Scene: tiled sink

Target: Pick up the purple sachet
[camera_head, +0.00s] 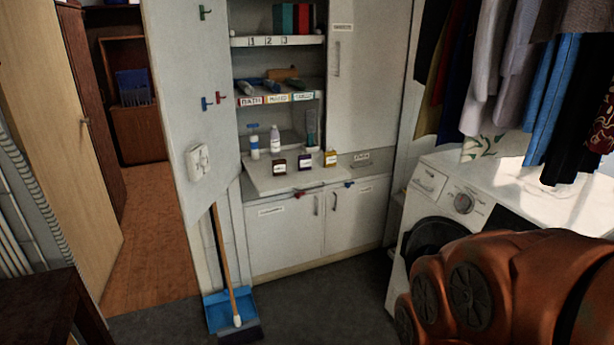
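A small purple sachet (305,161) with a white label stands on the pull-out board of the white cabinet. It is the middle one in a row of three small labelled items. A dark brown one (279,166) is to its left and a yellow one (330,158) to its right, with gaps between them. My orange arm fills the lower right of the picture, well apart from the sachet. My gripper is not in view.
Two bottles (275,138) stand behind the row. Below are closed cabinet doors (285,229). A tall door (190,100) stands open at left, with a broom and blue dustpan (230,308) below. A washing machine (440,200) and hanging clothes are right. The grey floor between is clear.

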